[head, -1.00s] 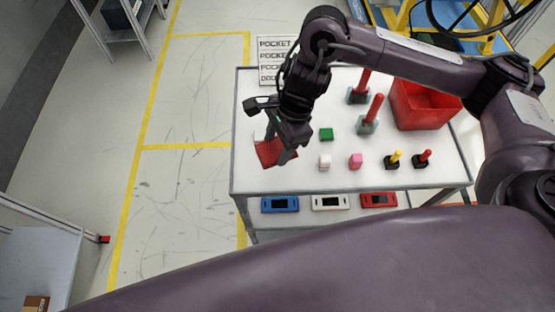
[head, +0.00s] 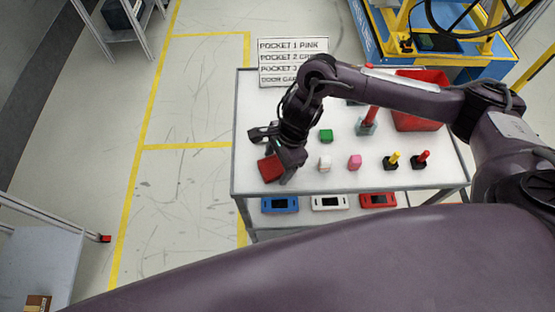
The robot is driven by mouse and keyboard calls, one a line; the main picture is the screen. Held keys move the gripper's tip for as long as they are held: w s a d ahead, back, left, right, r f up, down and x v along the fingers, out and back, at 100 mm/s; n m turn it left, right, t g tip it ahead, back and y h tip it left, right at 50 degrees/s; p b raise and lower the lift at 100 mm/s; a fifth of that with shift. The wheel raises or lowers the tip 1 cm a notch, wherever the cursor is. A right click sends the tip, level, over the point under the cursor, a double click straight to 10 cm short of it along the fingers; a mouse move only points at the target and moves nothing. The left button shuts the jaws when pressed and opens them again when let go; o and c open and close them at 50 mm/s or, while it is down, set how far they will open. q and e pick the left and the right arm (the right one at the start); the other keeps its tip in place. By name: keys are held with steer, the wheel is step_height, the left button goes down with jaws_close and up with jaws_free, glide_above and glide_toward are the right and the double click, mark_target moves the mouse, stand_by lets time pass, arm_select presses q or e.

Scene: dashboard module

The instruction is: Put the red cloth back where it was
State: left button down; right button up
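The red cloth (head: 270,168) is at the left front of the white table top, at the end of my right gripper. It looks small and bunched, and part of it is hidden by the gripper. My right gripper (head: 276,163) reaches down over it, with a finger close to the cloth's right side. I cannot tell whether the fingers are closed on the cloth or only around it, nor whether the cloth touches the table. My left gripper is not in view.
Farther right are yellow-topped (head: 391,161) and red-topped (head: 421,159) pieces and a red bin (head: 420,118). A sign (head: 292,62) stands behind the table.

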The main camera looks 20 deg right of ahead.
steer(key=shift+o, duration=0.2)
steer(key=shift+r, duration=0.15)
steer(key=shift+r, duration=0.25)
steer(key=b+v, duration=0.2)
steer(key=v, duration=0.2)
steer(key=shift+w+d+r, duration=0.2)
steer(key=shift+d+r, duration=0.05)
steer(key=shift+r, duration=0.1)
steer(key=v, duration=0.6)
steer(key=shift+s+r, duration=0.15)
steer(key=shift+r, duration=0.15)
